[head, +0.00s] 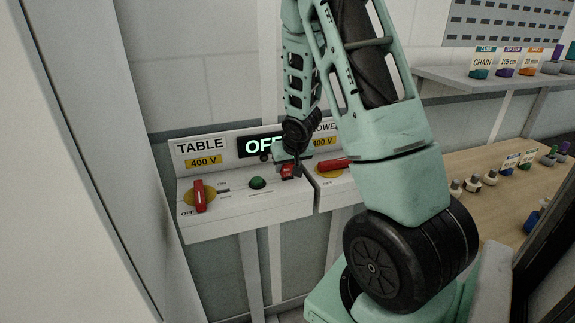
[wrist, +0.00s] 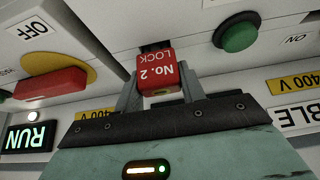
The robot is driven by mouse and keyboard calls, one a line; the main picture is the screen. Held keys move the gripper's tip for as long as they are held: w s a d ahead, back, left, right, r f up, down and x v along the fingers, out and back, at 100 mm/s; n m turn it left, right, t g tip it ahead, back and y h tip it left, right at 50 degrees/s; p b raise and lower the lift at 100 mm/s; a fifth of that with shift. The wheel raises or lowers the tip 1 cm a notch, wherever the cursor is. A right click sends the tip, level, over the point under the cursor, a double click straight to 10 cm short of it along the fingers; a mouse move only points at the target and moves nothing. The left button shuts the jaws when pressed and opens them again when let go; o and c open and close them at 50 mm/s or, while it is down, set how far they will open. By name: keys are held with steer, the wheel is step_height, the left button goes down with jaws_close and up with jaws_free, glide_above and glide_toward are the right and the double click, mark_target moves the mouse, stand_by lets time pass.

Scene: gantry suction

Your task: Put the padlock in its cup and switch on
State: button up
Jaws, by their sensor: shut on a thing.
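My gripper (head: 290,164) is shut on the red padlock (head: 287,173) over the right part of the TABLE panel (head: 225,212). In the wrist view the padlock (wrist: 157,76), lettered "No. 2 LOCK", sits between the two fingers (wrist: 160,97). A dark part shows at its far end, against the white panel; I cannot tell whether it is the shackle or a cup. The TABLE panel's red switch handle (head: 200,197), on a yellow disc, points toward OFF. Its display (head: 262,146) reads OFF, partly hidden by my arm. No cup is clearly visible.
A green button (head: 257,182) sits left of the padlock. The neighbouring panel, with its own red handle (head: 334,165), stands close on the right; its display (wrist: 30,136) reads RUN. A wooden bench (head: 490,215) and a shelf with labelled items lie further right.

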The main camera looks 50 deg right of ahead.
steer(key=shift+f+b, duration=0.4)
steer(key=shift+f, duration=0.2)
steer(key=o, duration=1.1)
steer(key=shift+r, duration=0.1)
steer(key=shift+o, duration=0.2)
steer(key=p+v, duration=0.6)
steer(key=v, duration=1.1)
steer(key=shift+s+r+p, duration=0.15)
steer(key=shift+s+p, duration=0.05)
steer(key=shift+p, duration=0.15)
